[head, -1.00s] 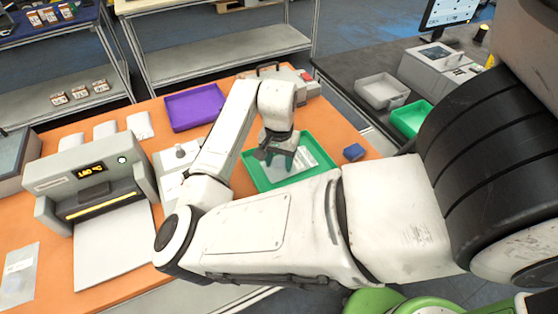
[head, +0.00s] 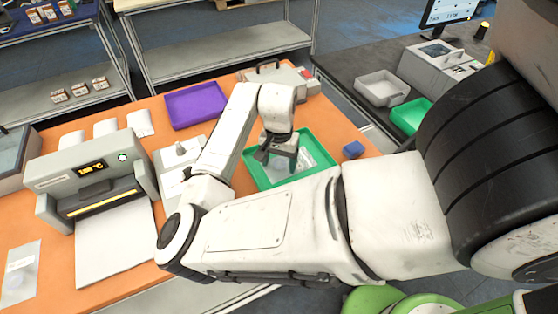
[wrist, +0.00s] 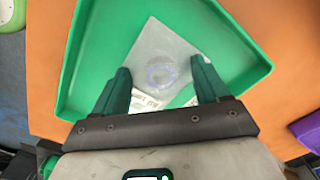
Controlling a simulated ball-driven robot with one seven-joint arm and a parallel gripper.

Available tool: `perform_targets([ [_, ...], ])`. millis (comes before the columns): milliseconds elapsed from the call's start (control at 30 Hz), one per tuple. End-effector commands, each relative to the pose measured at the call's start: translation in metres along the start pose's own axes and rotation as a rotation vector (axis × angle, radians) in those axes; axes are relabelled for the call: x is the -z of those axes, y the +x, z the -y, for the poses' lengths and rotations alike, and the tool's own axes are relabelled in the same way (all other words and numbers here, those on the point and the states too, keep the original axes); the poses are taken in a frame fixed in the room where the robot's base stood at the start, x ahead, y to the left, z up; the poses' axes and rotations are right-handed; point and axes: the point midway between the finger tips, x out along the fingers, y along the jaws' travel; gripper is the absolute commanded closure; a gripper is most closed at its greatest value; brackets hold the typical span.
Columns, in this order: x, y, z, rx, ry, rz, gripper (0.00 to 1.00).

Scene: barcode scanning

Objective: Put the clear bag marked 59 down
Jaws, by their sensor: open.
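My gripper (wrist: 160,85) is open, its two green fingers spread above the green tray (wrist: 72,70). A clear bag (wrist: 155,45) with a round, pale content lies flat in the tray, between and beyond the fingertips in the wrist view. Printed label text shows near the bag's lower edge, partly hidden by the fingers; I cannot read a 59. In the head view my gripper (head: 281,160) hangs over the green tray (head: 318,148) on the orange table, and the bag (head: 305,162) shows partly behind it.
A purple tray (head: 195,105) stands behind on the left. A grey sealing machine (head: 95,175) stands at the left, with another clear bag (head: 20,270) in front of it. A small blue block (head: 353,150) lies right of the green tray. A grey bin (head: 382,88) stands on the dark bench.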

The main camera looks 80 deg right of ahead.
Motion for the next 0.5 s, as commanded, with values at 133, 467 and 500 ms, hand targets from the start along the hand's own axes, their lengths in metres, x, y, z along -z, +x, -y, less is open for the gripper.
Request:
perform_targets([
  [133,0.000,-0.007,0.000,0.000,0.001,-0.001,0.26],
  [467,0.001,-0.068,0.000,0.002,0.003,-0.002,0.26],
  [500,0.001,-0.076,0.000,0.003,0.002,-0.003,0.26],
])
